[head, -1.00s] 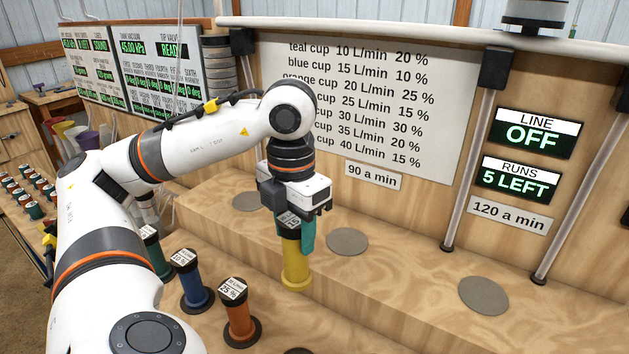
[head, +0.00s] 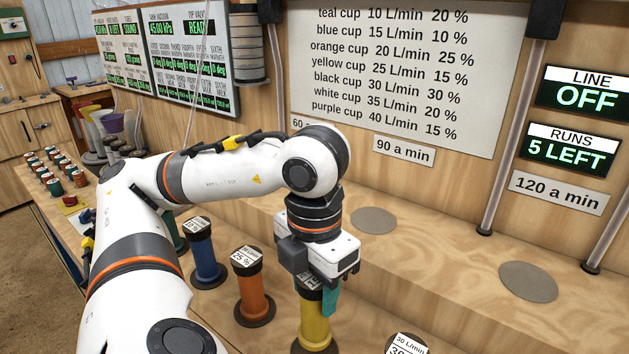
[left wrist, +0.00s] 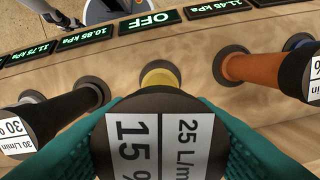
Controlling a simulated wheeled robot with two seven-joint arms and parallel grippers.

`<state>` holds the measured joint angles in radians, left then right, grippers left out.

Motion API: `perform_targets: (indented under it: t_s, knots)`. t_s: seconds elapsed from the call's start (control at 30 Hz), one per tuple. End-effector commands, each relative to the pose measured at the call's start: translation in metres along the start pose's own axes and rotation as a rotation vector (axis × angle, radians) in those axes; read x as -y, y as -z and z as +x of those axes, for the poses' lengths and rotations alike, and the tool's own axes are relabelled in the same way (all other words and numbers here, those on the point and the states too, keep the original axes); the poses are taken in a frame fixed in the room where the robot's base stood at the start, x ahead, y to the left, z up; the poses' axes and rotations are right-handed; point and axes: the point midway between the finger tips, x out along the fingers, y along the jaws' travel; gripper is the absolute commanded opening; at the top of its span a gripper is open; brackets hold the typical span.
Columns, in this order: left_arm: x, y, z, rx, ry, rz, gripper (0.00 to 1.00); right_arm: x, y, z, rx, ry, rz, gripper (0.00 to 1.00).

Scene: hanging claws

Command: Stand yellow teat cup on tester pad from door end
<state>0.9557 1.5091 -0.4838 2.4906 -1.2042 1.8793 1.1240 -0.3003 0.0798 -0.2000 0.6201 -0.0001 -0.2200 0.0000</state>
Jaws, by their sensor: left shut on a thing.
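My left gripper (head: 322,297) is shut on the labelled top of the yellow teat cup (head: 313,328), which is upright. In the left wrist view its teal fingers flank the 25 L/min 15 % label (left wrist: 160,142). The cup's yellow lower end (left wrist: 160,77) shows there against a dark round foot. The cup is in line with the row, between the orange and black cups. I cannot tell whether it bears on the bench. Grey round tester pads (head: 373,220) (head: 527,281) lie bare on the raised ledge; my arm hides the ledge further left. My right gripper is not in view.
The blue (head: 207,262) and orange (head: 252,293) cups stand to the left. The black cup's label (head: 408,346) is at the bottom edge. Clear vertical tubes (head: 499,160) stand at the back of the ledge. The right part of the ledge is clear.

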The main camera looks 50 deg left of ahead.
Motion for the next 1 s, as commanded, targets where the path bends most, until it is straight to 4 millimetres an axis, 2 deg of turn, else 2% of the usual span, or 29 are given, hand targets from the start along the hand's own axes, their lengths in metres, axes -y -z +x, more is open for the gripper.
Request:
perform_targets:
  t_s: [0.03,0.17,0.47,0.73,1.0]
  knots:
    - [0.0,0.0,0.023,-0.001,0.0,0.0,0.04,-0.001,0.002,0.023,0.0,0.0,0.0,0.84]
    - [0.0,0.0,0.034,-0.002,0.0,0.0,0.04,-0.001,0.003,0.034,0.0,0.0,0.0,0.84]
    - [0.0,0.0,0.032,-0.002,0.0,0.0,0.04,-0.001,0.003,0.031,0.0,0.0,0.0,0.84]
    - [0.0,0.0,0.04,-0.001,0.0,0.0,0.04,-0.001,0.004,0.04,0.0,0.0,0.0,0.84]
    - [0.0,0.0,0.039,-0.002,0.0,0.0,0.04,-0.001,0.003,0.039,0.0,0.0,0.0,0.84]
